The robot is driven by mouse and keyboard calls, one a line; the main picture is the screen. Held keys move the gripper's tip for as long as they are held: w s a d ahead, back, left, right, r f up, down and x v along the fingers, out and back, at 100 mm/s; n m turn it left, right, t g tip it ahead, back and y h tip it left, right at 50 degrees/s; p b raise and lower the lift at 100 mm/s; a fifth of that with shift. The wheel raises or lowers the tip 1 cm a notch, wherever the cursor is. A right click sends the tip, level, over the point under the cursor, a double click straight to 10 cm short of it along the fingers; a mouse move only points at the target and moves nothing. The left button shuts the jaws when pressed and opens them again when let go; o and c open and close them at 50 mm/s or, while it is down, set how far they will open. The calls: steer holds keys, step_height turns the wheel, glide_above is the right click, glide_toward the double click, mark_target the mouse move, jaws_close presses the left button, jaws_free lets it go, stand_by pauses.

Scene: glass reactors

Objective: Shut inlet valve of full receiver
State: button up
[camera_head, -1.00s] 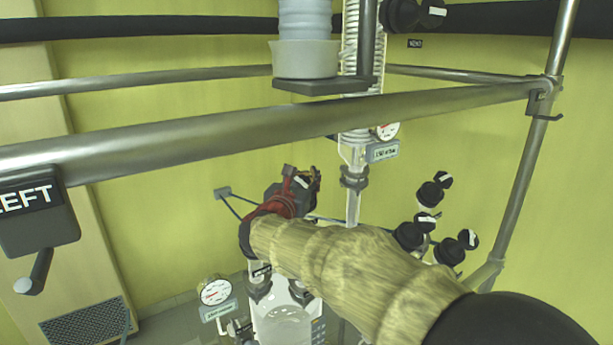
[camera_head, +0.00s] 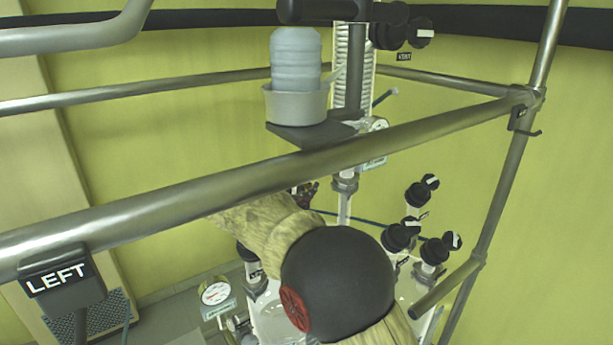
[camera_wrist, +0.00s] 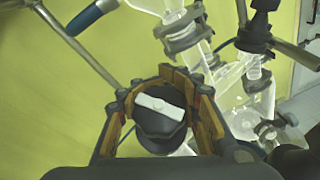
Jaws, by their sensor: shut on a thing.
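In the wrist view, a black round valve knob (camera_wrist: 160,118) with a white bar on top sits between the orange-padded fingers of my gripper (camera_wrist: 164,92). The fingers are closed around its sides. The white bar lies nearly crosswise, slightly tilted. In the head view, my gripper (camera_head: 305,190) shows only as a small part just below the front rail. The held knob cannot be made out there. A glass vessel (camera_head: 272,322) stands low behind my arm, mostly hidden. I cannot tell which receiver is full.
A metal rail (camera_head: 200,190) crosses in front of my arm. Several black knobs (camera_head: 398,237) stand on the right. A gauge (camera_head: 215,292) is at lower left, and a "LEFT" sign (camera_head: 60,280) hangs from the rail. Glass tubing (camera_wrist: 190,45) and clamps are close beside my gripper.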

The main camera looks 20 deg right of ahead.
steer(key=shift+s+m+g+p, duration=0.25)
steer(key=shift+m+g+p, duration=0.75)
steer(key=shift+m+g, duration=0.15)
steer(key=o, duration=1.4)
steer(key=shift+f, duration=0.15)
steer(key=shift+a, duration=0.1)
steer(key=v, duration=1.1)
steer(key=shift+a+r, duration=0.3)
steer(key=shift+a, duration=0.05)
steer(key=shift+c, duration=0.4)
